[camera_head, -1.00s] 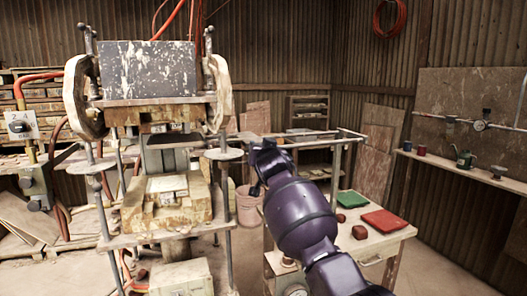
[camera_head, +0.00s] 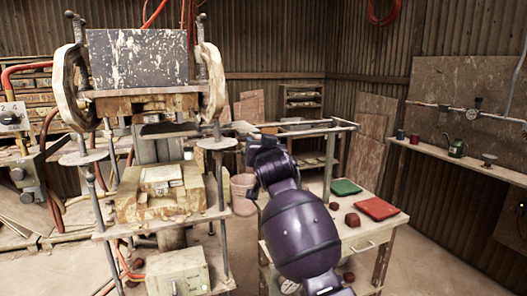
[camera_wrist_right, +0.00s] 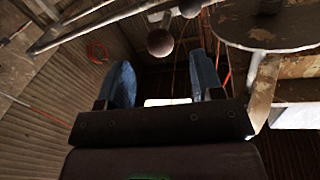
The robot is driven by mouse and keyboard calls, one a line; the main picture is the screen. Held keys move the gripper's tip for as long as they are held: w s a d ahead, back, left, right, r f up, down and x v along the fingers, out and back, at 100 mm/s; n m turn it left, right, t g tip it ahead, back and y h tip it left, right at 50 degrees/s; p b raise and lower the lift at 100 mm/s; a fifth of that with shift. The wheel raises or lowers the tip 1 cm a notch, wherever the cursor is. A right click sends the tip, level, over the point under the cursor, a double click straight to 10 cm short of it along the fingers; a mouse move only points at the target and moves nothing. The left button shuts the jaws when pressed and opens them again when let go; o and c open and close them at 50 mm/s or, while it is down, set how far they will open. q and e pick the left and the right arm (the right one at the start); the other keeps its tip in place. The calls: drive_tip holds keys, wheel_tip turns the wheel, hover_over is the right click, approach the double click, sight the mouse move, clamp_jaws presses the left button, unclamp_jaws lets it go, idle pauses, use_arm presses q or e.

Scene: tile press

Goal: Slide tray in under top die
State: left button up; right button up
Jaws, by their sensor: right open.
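The top die (camera_head: 150,104) is a rusty yellow block under the press's grey, paint-flecked upper plate. A thin dark flat plate, seemingly the tray (camera_head: 170,131), lies below the top die and above the lower die block (camera_head: 160,197). My right gripper (camera_head: 257,150) is at the right of the press, just beyond its right column disc. In the right wrist view its two blue fingers (camera_wrist_right: 165,85) stand apart. A bright patch shows between them, and no held object can be made out. My forearm hides part of the side table. My left gripper is not in view.
The right column disc (camera_head: 217,144) stands between my right gripper and the dies; a disc also looms close in the right wrist view (camera_wrist_right: 275,28). A metal rail frame (camera_head: 320,127) is behind my arm. A side table (camera_head: 370,228) holds green and red trays.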

drive_tip(key=shift+s+d, duration=0.15)
drive_tip(key=shift+s, duration=0.65)
drive_tip(key=shift+s+d, duration=0.15)
drive_tip(key=shift+s, duration=0.65)
